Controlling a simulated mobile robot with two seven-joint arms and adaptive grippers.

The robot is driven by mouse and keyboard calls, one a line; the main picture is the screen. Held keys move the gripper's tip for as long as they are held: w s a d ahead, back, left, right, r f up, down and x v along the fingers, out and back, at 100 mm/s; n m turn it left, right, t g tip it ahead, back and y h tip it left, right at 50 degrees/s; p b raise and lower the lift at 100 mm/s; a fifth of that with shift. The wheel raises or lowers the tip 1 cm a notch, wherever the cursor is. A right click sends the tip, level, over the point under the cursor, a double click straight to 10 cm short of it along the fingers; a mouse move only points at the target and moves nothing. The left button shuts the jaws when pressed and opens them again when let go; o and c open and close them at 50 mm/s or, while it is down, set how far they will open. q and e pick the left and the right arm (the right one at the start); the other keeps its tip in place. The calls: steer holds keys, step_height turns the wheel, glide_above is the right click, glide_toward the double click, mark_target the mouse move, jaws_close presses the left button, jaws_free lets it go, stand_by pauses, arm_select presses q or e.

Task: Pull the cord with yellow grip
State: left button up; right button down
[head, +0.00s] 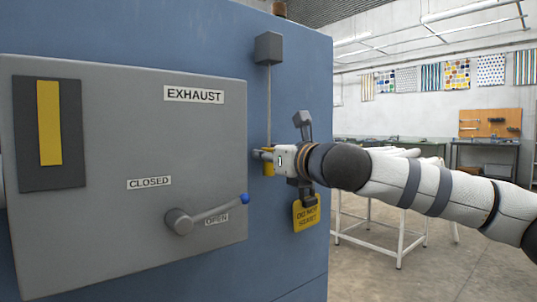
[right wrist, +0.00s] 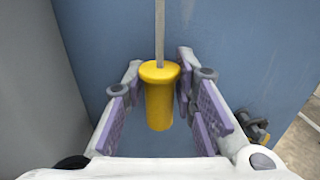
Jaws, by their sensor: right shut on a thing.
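The yellow grip (head: 268,168) hangs upright at the lower end of a thin grey cord (head: 269,100) beside the blue machine wall. The cord comes down from a dark grey box (head: 268,48) high on that wall. My right gripper (head: 266,155) is shut on the yellow grip and hides part of it in the head view. In the right wrist view, the yellow grip (right wrist: 159,100) sits between the finger pads of the gripper (right wrist: 158,82), with the cord (right wrist: 159,30) rising above it. My left gripper is not in view.
A grey EXHAUST panel (head: 110,230) stands out left of the cord. Its lever (head: 210,211) has a blue knob and lies by the OPEN label. A yellow DO NOT START tag (head: 306,213) hangs below my right wrist. A white-framed table (head: 400,245) stands behind my right arm.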

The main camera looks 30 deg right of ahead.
steer(key=shift+f+b, duration=0.45)
steer(key=shift+f, duration=0.45)
steer(key=shift+r, duration=0.25)
steer(key=shift+r+p, duration=0.85)
steer(key=shift+r, duration=0.05)
steer(key=shift+f, duration=0.1)
steer(key=c, duration=1.2)
jaws_free()
